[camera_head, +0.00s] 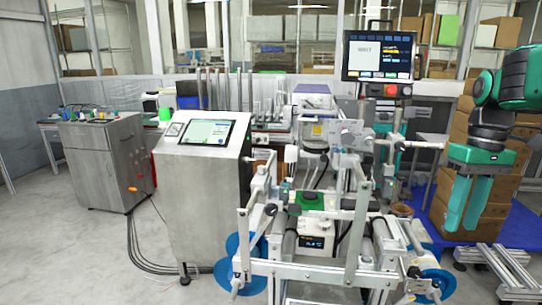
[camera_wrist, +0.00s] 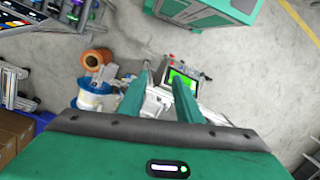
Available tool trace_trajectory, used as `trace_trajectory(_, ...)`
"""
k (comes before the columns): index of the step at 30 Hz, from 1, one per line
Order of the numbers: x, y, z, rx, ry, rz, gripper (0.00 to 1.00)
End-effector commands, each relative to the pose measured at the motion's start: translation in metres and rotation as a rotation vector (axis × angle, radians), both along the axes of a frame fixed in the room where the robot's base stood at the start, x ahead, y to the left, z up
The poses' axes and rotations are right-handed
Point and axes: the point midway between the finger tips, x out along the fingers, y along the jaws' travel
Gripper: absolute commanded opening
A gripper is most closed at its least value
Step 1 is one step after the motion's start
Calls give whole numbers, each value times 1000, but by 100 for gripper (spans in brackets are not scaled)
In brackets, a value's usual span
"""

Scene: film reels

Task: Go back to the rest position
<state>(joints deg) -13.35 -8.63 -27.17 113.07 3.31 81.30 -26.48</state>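My gripper (camera_head: 463,224) hangs at the right of the head view, fingers pointing down, in front of stacked cardboard boxes. Its two teal fingers stand apart with nothing between them. In the wrist view my gripper (camera_wrist: 160,72) shows the same gap, with only floor and equipment far below. The reel machine (camera_head: 335,265) stands left of the gripper, apart from it. It carries blue reels (camera_head: 232,262) at its lower left and lower right (camera_head: 438,285). An orange reel (camera_wrist: 97,57) and a blue-and-white reel (camera_wrist: 96,96) show in the wrist view.
A monitor (camera_head: 379,56) on a post stands left of my arm. A steel console (camera_head: 203,190) and a grey cabinet (camera_head: 103,160) stand further left. Cardboard boxes (camera_head: 484,192) are close behind the gripper. Open floor (camera_head: 75,245) lies at the left.

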Motion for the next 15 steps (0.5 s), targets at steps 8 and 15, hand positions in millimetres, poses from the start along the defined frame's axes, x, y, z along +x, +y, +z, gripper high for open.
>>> trace_trajectory(8, -108, -15, -73, -32, -40, -441, 32)
trace_trajectory(15, -168, -15, -119, -97, -64, -682, 32)
